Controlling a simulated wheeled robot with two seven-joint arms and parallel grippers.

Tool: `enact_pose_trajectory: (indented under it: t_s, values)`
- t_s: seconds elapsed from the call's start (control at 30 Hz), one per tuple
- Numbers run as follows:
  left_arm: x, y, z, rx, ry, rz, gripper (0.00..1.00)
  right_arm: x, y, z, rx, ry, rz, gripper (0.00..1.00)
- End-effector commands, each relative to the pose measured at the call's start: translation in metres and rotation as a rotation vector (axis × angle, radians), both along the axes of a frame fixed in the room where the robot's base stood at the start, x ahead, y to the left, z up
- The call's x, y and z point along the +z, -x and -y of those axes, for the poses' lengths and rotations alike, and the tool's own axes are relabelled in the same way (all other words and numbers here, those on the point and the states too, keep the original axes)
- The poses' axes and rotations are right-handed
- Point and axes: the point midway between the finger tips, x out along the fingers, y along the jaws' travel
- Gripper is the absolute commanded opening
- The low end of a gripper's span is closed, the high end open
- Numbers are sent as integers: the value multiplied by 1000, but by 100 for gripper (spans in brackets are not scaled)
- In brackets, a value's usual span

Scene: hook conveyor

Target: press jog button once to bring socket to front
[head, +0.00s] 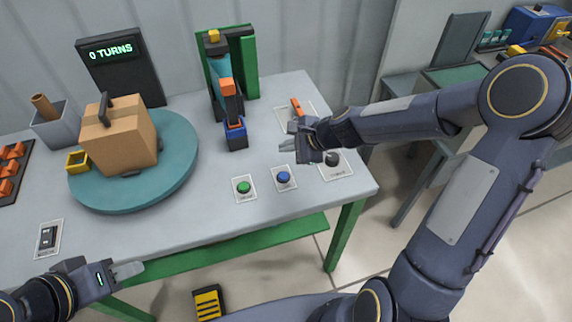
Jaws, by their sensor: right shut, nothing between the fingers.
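A green push button (243,187) and a blue push button (284,178) sit on white plates near the table's front edge. Their labels are too small to read, so I cannot tell which is the jog button. A yellow square frame (78,162), perhaps the socket, sits at the left of a teal turntable (175,185). A cardboard box (128,140) with a dark handle stands on the turntable. My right gripper (287,146) is shut and empty, above and behind the blue button, apart from it. My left gripper (128,269) is in front of the table edge; its jaw state is unclear.
A display (118,65) reads "0 TURNS". A green stand (245,62) with a hanging blue and orange piece is behind the buttons. A black knob (332,158) is close to my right gripper. A rocker switch (47,238) lies at front left. An orange handle (296,106) is behind my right gripper.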

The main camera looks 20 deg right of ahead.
Motion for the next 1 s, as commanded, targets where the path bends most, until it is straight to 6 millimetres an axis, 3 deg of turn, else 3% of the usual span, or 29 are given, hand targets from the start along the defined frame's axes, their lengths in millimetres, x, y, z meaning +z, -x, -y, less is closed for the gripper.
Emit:
enact_pose_trajectory:
  t_s: [0.47, 0.67, 1.0]
  values:
    - [-6, 0, 0, 0, 0, 0, 36, -7, 0, 0, 0, 0, -1, 0]
    - [-23, 0, 0, 0, 0, 0, 36, -26, 0, 0, 0, 0, -1, 0]
    - [-68, 0, 0, 0, 0, 0, 36, -76, 0, 0, 0, 0, 0, 0]
